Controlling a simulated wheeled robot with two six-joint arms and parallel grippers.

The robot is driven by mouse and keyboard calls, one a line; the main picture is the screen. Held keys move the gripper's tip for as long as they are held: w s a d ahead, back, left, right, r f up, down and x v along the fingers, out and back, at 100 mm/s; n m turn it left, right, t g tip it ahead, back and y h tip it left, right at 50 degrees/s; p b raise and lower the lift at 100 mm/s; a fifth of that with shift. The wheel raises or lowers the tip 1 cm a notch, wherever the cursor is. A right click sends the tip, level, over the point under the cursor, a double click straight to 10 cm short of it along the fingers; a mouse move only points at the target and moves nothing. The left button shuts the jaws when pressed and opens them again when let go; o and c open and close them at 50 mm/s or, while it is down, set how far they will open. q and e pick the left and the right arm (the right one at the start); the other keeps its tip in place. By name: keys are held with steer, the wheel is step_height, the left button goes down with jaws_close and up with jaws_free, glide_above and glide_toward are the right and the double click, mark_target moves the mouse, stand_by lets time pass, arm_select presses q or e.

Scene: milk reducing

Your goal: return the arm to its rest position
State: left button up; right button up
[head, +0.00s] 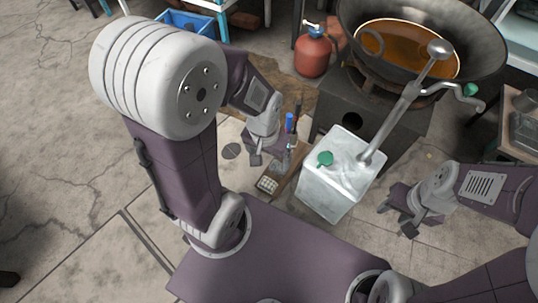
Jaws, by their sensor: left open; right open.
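My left gripper (268,158) is in the middle of the head view, pointing down, open, to the left of a white square container (345,172) with a green cap. My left arm folds up high on the left side. My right gripper (396,218) is open on the right of the container, over bare floor. Both grippers look empty and apart from the container. A long grey metal tool (405,98) runs from above the large dark wok (490,50) down to the container's top; whether it enters the container is unclear.
The wok holds orange-brown liquid (400,48) and sits on a dark stove (375,105). A red gas cylinder (312,56) stands to its left. Small bottles (290,122) stand beside my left gripper. A blue crate (185,22) is at the back. Floor at left is clear.

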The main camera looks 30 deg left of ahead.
steer(key=shift+r, duration=0.1)
step_height(320, 180, up, 41)
steer(key=p, duration=4.1)
